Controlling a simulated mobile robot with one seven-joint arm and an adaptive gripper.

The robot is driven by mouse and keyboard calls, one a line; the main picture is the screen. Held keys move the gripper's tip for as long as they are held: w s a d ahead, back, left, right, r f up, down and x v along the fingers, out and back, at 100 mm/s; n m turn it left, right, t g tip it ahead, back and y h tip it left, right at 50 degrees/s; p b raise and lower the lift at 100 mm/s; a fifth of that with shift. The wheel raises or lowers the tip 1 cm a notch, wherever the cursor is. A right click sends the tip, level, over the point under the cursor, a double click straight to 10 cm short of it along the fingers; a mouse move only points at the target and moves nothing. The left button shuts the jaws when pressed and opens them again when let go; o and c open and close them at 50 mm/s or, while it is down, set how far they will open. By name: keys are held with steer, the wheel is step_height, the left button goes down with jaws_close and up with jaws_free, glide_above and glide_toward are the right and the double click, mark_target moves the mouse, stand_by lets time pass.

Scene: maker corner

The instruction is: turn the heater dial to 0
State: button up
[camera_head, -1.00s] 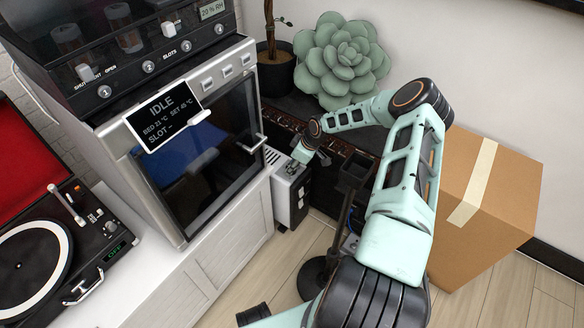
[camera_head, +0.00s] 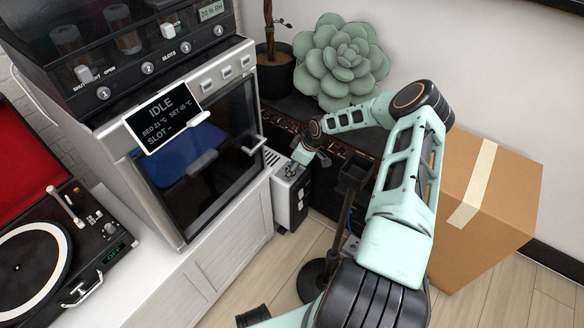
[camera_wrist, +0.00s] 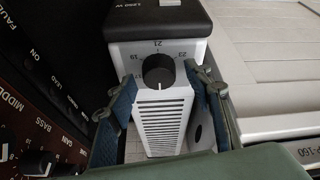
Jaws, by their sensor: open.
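The heater (camera_head: 283,199) is a small white and black unit beside the cabinet in the head view. In the wrist view the heater (camera_wrist: 160,121) shows a white face with a slotted grille and a black top part. Its dial (camera_wrist: 158,69) is a round black knob with numbers such as 19, 21 and 23 around it. A small pale mark shows at the knob's lower edge; no 0 is legible. My gripper (camera_wrist: 159,75) is open, its two fingers on either side of the dial, apart from it. In the head view my gripper (camera_head: 298,166) is over the heater's top end.
A dark amplifier with knobs (camera_wrist: 38,140) lies close on the left in the wrist view. The cabinet (camera_head: 215,250) with the oven-like machine (camera_head: 205,160) stands left of the heater. A black stand (camera_head: 313,280), a cardboard box (camera_head: 490,200) and a potted plant (camera_head: 274,70) are nearby.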

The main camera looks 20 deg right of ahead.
steer(key=v, duration=1.2)
